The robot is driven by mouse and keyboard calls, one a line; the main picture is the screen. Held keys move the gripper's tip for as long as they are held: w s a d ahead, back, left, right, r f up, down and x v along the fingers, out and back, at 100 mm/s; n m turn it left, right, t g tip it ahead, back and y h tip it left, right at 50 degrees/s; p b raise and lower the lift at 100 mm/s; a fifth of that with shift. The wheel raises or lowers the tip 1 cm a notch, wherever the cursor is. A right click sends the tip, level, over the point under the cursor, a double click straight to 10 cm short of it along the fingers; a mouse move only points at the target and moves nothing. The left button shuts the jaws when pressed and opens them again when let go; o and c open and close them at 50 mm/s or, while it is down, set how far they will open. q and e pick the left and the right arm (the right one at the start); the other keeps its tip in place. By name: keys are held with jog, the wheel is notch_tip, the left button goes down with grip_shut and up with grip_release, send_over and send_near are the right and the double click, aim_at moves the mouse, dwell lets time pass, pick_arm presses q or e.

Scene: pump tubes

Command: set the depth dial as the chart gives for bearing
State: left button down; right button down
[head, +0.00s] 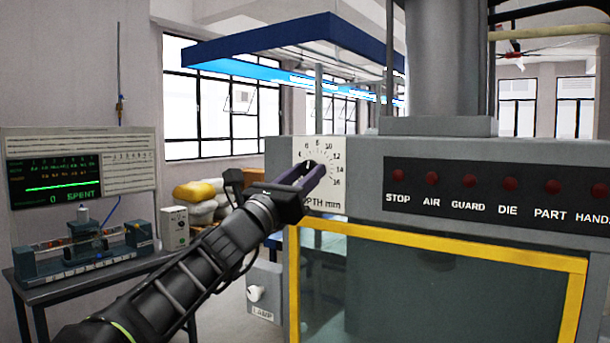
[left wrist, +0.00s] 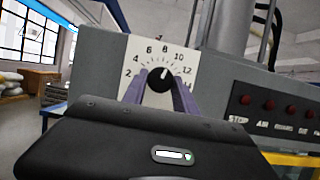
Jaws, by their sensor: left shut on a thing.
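The depth dial is a white plate (head: 337,197) with black numbers and "DEPTH mm" printed below, on the grey machine's front corner. It also shows in the left wrist view (left wrist: 133,50). Its round black knob (left wrist: 159,84) has a white pointer mark that points up and slightly right, around the 8 to 10 part of the scale; the exact reading is too small to tell. My left gripper (head: 308,172) is shut on the knob, with one purple finger on each side of it (left wrist: 160,90). My right gripper is not in view. I see no readable chart for bearing.
A row of red lamps (head: 431,178) labelled STOP, AIR, GUARD, DIE and PART runs right of the dial. A yellow-framed guard window (head: 440,245) is below. A bench (head: 95,268) with a test rig and a "0 SPENT" display (head: 53,182) stands at the left. A LAMP box (head: 263,290) is below the dial.

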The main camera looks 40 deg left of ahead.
pick_arm(q)
jog(key=shift+m+h, duration=0.4)
jog(key=shift+m, duration=0.2)
jog(key=m+h, duration=0.2)
jog(key=m, duration=0.1)
jog(key=shift+a+m+b, duration=0.1)
jog(key=shift+m+b, duration=0.3)
jog(key=m+h, duration=0.1)
jog(key=m, duration=0.1)
jog(key=m+g+h, duration=0.1)
jog(key=m, duration=0.2)
jog(key=shift+a, duration=0.1)
jog(key=m, duration=0.2)
jog(key=m+g+h+p, duration=0.1)
jog(key=m+g+h, duration=0.1)
jog(key=m, duration=0.1)
jog(key=shift+a+r+m, duration=0.1)
jog(key=shift+r+m, duration=0.15)
jog(key=shift+m, duration=0.05)
jog(key=shift+a+m+g+p, duration=0.1)
jog(key=shift+m+g+p, duration=0.65)
jog(key=shift+m, duration=1.15)
jog(key=c, duration=1)
grip_release()
